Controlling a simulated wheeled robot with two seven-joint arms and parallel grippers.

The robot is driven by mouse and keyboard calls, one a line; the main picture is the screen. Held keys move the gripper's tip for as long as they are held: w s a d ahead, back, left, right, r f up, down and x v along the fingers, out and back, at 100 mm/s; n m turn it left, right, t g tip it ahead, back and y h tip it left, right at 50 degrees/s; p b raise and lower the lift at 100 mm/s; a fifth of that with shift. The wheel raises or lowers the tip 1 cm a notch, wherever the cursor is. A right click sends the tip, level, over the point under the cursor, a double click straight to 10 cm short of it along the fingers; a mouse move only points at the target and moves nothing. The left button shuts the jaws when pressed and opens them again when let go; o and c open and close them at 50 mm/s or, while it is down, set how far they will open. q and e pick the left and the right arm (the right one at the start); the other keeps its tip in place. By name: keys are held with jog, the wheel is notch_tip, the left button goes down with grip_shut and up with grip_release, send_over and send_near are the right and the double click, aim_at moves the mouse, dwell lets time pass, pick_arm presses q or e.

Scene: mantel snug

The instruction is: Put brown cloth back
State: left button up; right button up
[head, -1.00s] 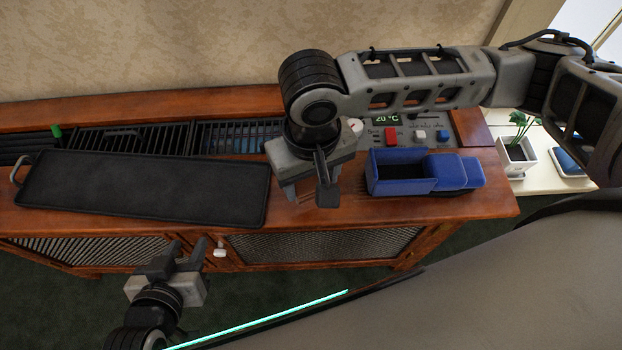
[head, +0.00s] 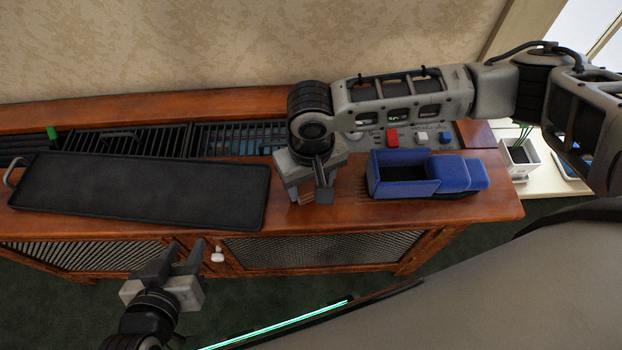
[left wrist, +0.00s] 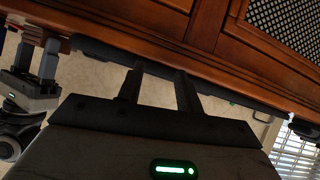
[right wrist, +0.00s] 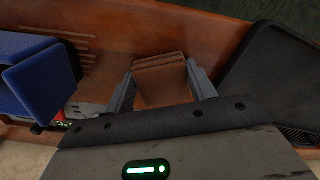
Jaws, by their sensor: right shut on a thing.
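The brown cloth (right wrist: 160,82) is a small folded stack between the fingers of my right gripper (right wrist: 162,92), which is shut on it. In the head view my right gripper (head: 308,197) is over the wooden cabinet top, between the black tray and the blue box; little of the cloth shows there. I cannot tell whether the cloth touches the wood. My left gripper (head: 177,255) is open and empty in front of the cabinet doors. Its two parted fingers also show in the left wrist view (left wrist: 158,82).
A black tray (head: 140,190) lies left on the cabinet top (head: 490,208). A blue open box (head: 405,188) stands right. Behind are dark grilles (head: 150,140) and a panel with red, white and blue buttons (head: 418,139). A white plant pot (head: 518,158) stands far right.

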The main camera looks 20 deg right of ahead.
aim_at(311, 186)
jog(key=shift+f, duration=0.1)
jog(key=o, duration=1)
jog(key=shift+c, duration=0.2)
pick_arm(q)
jog(key=shift+f, duration=0.1)
jog(key=shift+s, duration=0.1)
jog(key=shift+a+r+p, duration=0.15)
jog(key=shift+r+p, duration=0.1)
jog(key=shift+p, duration=0.7)
pick_arm(e)
notch_tip(311, 186, up, 12)
pick_arm(q)
jog(key=shift+s, duration=0.1)
pick_arm(e)
jog(key=shift+s, duration=0.1)
